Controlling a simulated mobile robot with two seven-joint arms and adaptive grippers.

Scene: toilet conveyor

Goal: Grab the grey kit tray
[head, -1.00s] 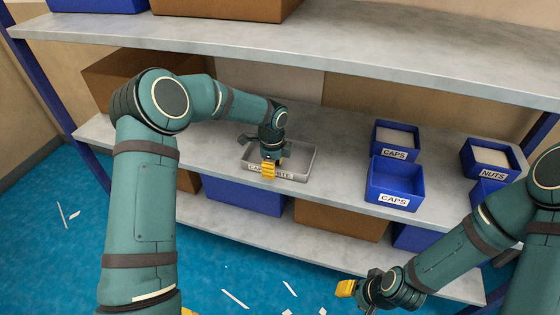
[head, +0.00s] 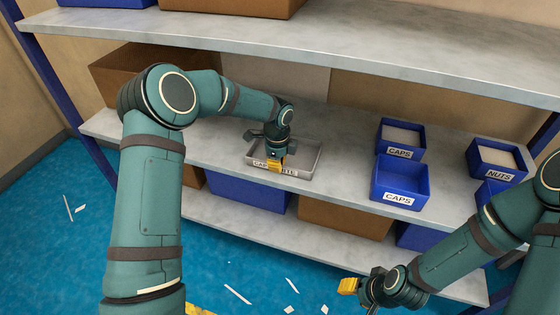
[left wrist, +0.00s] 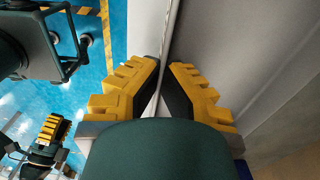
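The grey kit tray (head: 311,160) is a shallow open tray with a white label on its front, resting on the middle shelf in the head view. My left gripper (head: 276,165) points down at the tray's front wall and covers part of the label. In the left wrist view the yellow fingers of my left gripper (left wrist: 165,68) are close together, one on each side of the tray's thin wall (left wrist: 172,22), and appear closed on it. My right gripper (head: 350,287) is low in front of the shelves, away from the tray; its finger opening is not clear.
Blue bins labelled CAPS (head: 400,190) and NUTS (head: 497,173) stand right of the tray on the middle shelf (head: 345,180). The upper shelf (head: 300,48) overhangs it. A brown box (head: 115,70) is behind my left arm. White scraps lie on the blue floor (head: 225,265).

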